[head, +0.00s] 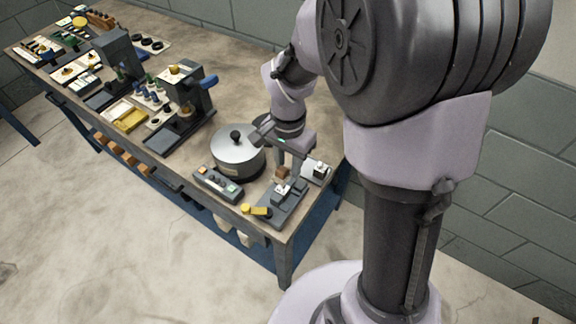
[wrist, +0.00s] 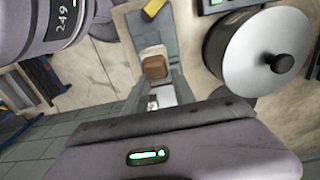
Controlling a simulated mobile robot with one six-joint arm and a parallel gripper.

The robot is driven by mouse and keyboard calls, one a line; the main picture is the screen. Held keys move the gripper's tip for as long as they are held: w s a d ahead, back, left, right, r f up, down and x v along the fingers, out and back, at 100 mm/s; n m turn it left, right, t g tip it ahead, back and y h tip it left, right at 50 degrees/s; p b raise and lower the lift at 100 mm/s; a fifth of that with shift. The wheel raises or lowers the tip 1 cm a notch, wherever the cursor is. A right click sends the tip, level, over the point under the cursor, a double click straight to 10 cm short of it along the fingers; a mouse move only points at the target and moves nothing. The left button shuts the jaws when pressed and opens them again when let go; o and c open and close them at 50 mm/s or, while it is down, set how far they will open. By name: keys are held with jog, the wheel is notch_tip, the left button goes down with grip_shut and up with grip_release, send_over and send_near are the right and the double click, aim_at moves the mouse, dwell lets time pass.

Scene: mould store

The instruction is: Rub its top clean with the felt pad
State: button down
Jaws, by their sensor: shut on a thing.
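My gripper (head: 287,164) points down over the near right end of the workbench (head: 160,165). It is shut on a small brown block (head: 282,173), which looks like the felt pad; the block also shows between the fingers in the wrist view (wrist: 155,67). Below and near it is a dark grey plate (head: 270,213) with a small metal block (head: 281,192) on it. In the wrist view the plate (wrist: 160,25) lies under the pad. I cannot tell whether the pad touches anything, and no dirt is clear on any top.
A round pot with a silver lid and black knob (head: 238,155) stands left of my gripper. A control box (head: 218,184) and a yellow-ended piece (head: 256,210) are near the front edge. A small pale block (head: 319,170) is at right. Presses and trays crowd the far bench.

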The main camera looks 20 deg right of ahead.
notch_tip(320, 180, up, 4)
jog(key=p, duration=0.3)
dwell(0.5)
